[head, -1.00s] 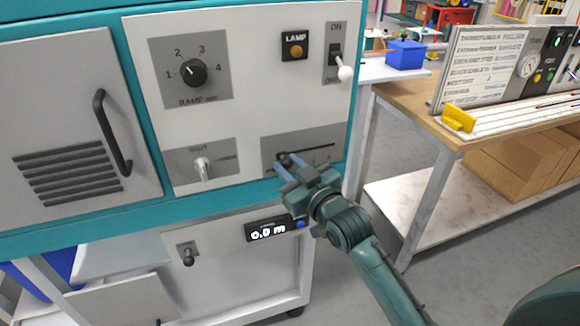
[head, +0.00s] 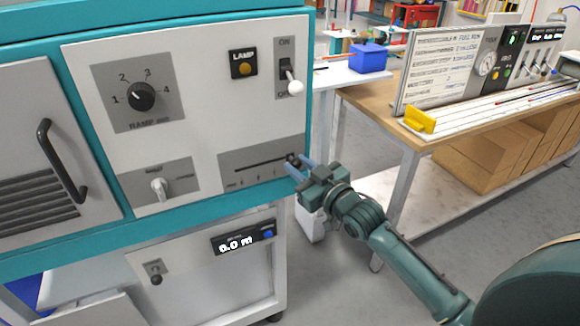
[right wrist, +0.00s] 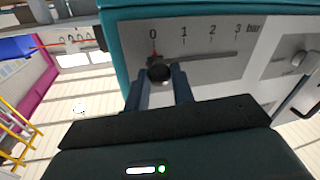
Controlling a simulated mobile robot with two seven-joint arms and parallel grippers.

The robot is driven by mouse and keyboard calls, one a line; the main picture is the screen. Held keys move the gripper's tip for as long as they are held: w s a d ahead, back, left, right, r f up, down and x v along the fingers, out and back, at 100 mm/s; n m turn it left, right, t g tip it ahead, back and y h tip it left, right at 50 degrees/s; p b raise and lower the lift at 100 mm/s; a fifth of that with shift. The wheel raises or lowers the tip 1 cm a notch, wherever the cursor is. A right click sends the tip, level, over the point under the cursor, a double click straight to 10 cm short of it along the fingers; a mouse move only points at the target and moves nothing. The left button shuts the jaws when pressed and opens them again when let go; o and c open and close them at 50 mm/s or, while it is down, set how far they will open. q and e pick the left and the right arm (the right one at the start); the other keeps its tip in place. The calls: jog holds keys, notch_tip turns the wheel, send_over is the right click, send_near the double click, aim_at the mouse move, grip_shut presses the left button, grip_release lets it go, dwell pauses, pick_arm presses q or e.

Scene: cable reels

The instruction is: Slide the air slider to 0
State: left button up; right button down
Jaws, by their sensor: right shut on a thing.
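The air slider is a dark knob (head: 293,159) in a slot on a grey plate (head: 240,171), at the lower right of the white front panel. In the head view the knob is at the slot's right end. In the right wrist view the knob (right wrist: 159,73) is at the 0 end, under the 0 of a scale running to 3 bar. My right gripper (head: 301,169) is shut on the knob, its two blue fingers on either side. They also show in the right wrist view (right wrist: 161,80). My left gripper is not in view.
The panel also holds a ramp dial (head: 141,96), a lamp button (head: 243,66), an ON switch with a white ball (head: 294,87) and a white turn knob (head: 160,188). A display (head: 243,238) is below. A wooden bench (head: 390,116) stands to the right.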

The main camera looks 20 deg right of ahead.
jog(key=shift+d, duration=0.3)
jog(key=c, duration=1.2)
grip_release()
jog(key=v, duration=1.3)
jog(key=shift+r, duration=0.1)
